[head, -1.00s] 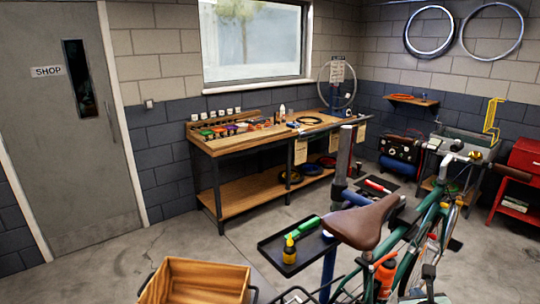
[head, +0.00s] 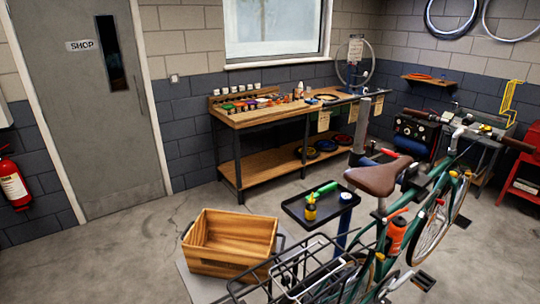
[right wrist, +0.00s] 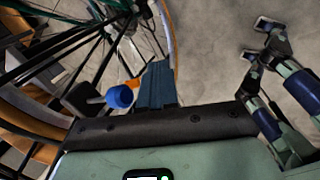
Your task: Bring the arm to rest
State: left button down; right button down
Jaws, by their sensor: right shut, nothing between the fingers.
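My right gripper (right wrist: 157,85) shows in the right wrist view. Its fingers are together, with nothing between them. It points toward a bicycle wheel with spokes and a tyre, over the grey floor. A blue round-ended piece with an orange part (right wrist: 120,97) shows just left of the fingers; I cannot tell what it is or whether it touches them. No gripper or arm shows in the head view.
A green bicycle (head: 398,225) with a brown saddle and black rear rack stands at the front right. A small black tray (head: 295,212) and a wooden crate (head: 205,262) are beside it. The workbench (head: 240,120) is behind. Clear floor lies before the door (head: 95,150).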

jog(key=s+a+f+m+g+y, duration=0.1)
jog(key=s+a+f+m+g, duration=0.1)
jog(key=s+a+f+m, duration=0.3)
jog(key=s+a+f+m+g+y, duration=0.1)
jog(key=s+a+f+m+g, duration=0.2)
jog(key=s+f+m, duration=1.1)
jog(key=s+a+m, duration=0.2)
jog(key=m, duration=0.3)
jog(key=shift+s+f+m, duration=0.25)
jog(key=shift+s+m, duration=0.1)
jog(key=shift+m, duration=0.05)
jog(key=shift+a, duration=0.1)
